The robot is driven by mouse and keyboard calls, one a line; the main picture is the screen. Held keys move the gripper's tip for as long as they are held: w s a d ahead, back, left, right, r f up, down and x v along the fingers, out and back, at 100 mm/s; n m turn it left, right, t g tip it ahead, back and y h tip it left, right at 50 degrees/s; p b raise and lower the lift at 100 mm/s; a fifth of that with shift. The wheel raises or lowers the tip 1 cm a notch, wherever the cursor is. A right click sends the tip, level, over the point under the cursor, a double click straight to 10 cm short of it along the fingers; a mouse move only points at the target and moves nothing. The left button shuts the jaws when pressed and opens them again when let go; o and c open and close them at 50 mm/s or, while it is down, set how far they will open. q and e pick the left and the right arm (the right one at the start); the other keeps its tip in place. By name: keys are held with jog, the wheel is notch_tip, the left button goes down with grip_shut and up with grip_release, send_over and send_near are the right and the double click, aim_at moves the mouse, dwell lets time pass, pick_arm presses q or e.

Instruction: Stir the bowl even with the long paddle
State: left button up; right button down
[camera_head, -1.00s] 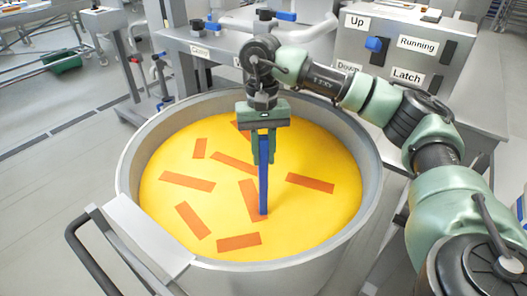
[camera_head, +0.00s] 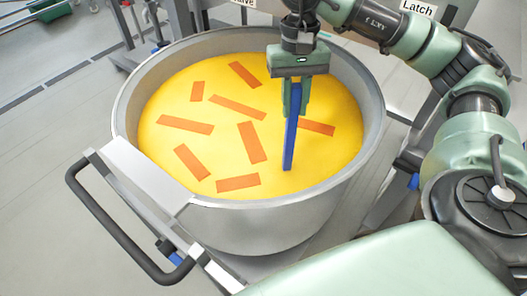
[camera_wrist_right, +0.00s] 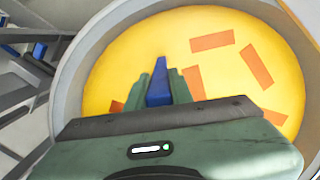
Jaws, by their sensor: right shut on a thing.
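The bowl (camera_head: 122,108) is a large round grey metal vessel filled with yellow contents (camera_head: 220,140). Several orange-brown strips (camera_head: 252,142) lie apart on the yellow surface at different angles. My right gripper (camera_head: 297,100) is over the right half of the bowl, shut on the blue paddle (camera_head: 290,140). The paddle points down, slightly tilted, and its lower end meets the yellow surface; I cannot tell how deep it goes. In the right wrist view the paddle (camera_wrist_right: 158,92) sits between the two green fingers. My left gripper is not in view.
A dark bar handle (camera_head: 115,225) sticks out at the bowl's front left. A grey panel with a Latch label (camera_head: 417,7) stands behind, at the top right. Open grey floor (camera_head: 50,150) lies to the left.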

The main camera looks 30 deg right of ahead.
jog(key=shift+s+d+f, duration=0.25)
jog(key=shift+s+d, duration=0.05)
jog(key=shift+s, duration=0.15)
jog(key=w+d+p, duration=0.2)
jog(key=w+d, duration=0.1)
jog(key=w, duration=0.8)
jog(key=w+a+p, duration=0.3)
jog(key=w+a, duration=0.3)
jog(key=a, duration=0.4)
jog(key=s+d+b, duration=0.1)
jog(key=s+d, duration=0.2)
jog(key=s, duration=0.5)
jog(key=shift+s+d+r, duration=0.15)
jog(key=shift+d, duration=0.05)
